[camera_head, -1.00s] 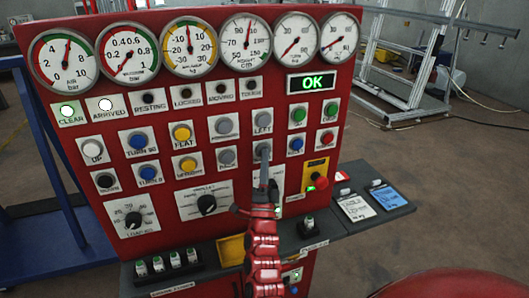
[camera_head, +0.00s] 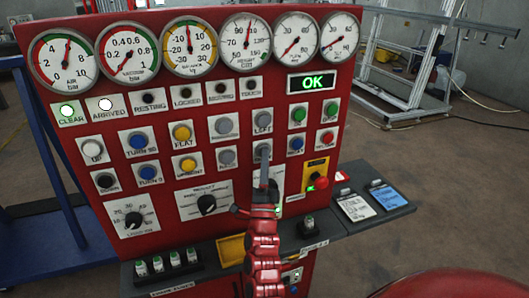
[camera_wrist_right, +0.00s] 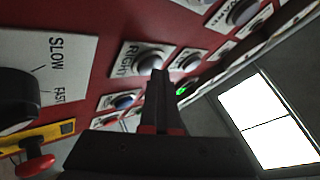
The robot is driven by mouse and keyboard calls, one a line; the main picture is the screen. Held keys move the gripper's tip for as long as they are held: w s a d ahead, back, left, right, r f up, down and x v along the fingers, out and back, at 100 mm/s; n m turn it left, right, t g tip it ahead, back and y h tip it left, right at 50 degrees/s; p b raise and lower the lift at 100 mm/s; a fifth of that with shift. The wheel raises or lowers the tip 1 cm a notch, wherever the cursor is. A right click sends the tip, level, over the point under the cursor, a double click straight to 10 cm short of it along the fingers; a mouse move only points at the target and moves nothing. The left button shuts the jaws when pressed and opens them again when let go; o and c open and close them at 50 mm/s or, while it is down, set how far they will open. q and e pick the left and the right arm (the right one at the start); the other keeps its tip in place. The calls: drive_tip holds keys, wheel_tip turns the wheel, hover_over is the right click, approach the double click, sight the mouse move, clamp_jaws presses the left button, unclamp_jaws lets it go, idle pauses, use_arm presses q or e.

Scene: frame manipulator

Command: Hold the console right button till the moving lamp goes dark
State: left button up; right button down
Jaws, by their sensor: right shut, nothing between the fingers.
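The console (camera_head: 130,90) is a red panel with gauges, lamps and buttons. Its grey right button (camera_head: 263,150) is in the lower row below the left button; in the wrist view the button (camera_wrist_right: 149,62) sits on a plate reading RIGHT. My right gripper (camera_head: 264,168) is shut and empty, its fingertips (camera_wrist_right: 161,74) right at this button. I cannot tell whether they touch or press it. The moving lamp (camera_head: 221,89) is dark. My left gripper is not in view.
The clear lamp (camera_head: 67,111) and arrived lamp (camera_head: 106,104) are lit white. A green OK display (camera_head: 312,82) glows. A red knob (camera_head: 320,184) on a yellow plate is right of my gripper. A grey shelf (camera_head: 345,232) runs below, with cards on it.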

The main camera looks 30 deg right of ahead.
drive_tip(key=shift+s+a+f+b, duration=0.1)
drive_tip(key=shift+s+a+b, duration=0.15)
drive_tip(key=shift+s, duration=0.5)
drive_tip(key=s, duration=0.2)
drive_tip(key=s+a+b, duration=0.1)
drive_tip(key=s, duration=0.2)
drive_tip(key=shift+w, duration=0.1)
idle(0.4)
